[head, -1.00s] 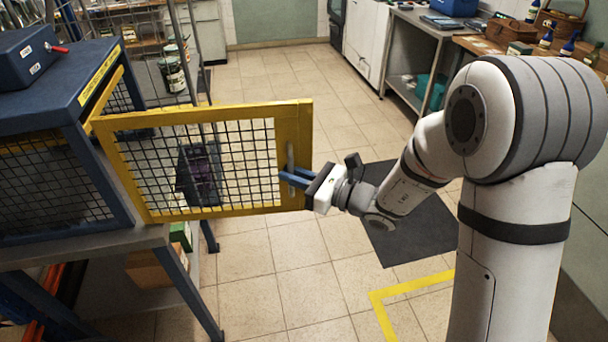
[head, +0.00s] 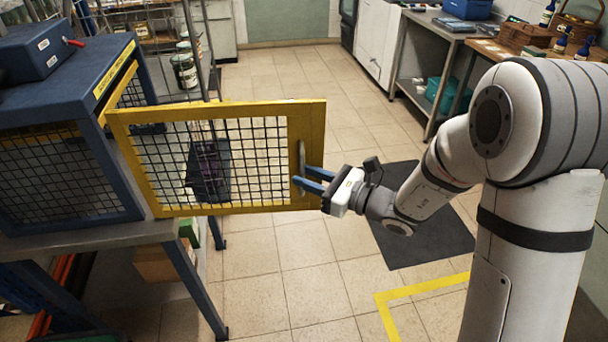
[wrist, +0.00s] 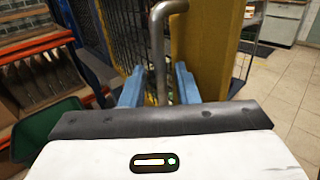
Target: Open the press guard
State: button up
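The press guard (head: 311,130) is a yellow-framed wire-mesh door, hinged at its left side on the blue press housing (head: 120,150). It stands swung wide, sticking out to the right from the housing. Its grey bar handle (head: 302,158) is on the free right edge and also shows in the wrist view (wrist: 158,45). My gripper (head: 304,180) is at the handle's lower part. In the wrist view its blue fingers (wrist: 159,80) are spread, one on each side of the handle, with gaps showing. Some of the housing's inside is hidden behind the guard and mesh.
A blue box with a red lever (head: 35,55) sits on the housing, which stands on a metal table (head: 95,240). The tiled floor is clear around a dark mat (head: 430,240) and yellow floor tape (head: 425,288). Benches line the back right.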

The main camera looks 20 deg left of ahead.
jog(key=d, duration=0.4)
jog(key=s+d, duration=0.1)
jog(key=shift+d, duration=0.4)
jog(key=s+d+r+n+g+h+p, duration=0.2)
jog(key=s+d+n+g+h, duration=0.4)
jog(key=s+n, duration=0.5)
jog(key=s+d+r+n+t+h, duration=0.1)
jog(key=d+n+t+h, duration=0.1)
jog(key=d, duration=0.5)
jog(key=d+r+n+t+h+p, duration=0.1)
jog(key=d+n+t+h, duration=0.1)
jog(key=d+n+h, duration=0.2)
jog(key=s+d+r+n+t+h+p, duration=0.1)
jog(key=d+h, duration=0.4)
jog(key=d, duration=0.5)
jog(key=shift+s+d+r+n+t+h, duration=0.35)
jog(key=shift+n+t+h, duration=0.05)
jog(key=shift+n, duration=0.5)
jog(key=shift+a, duration=0.1)
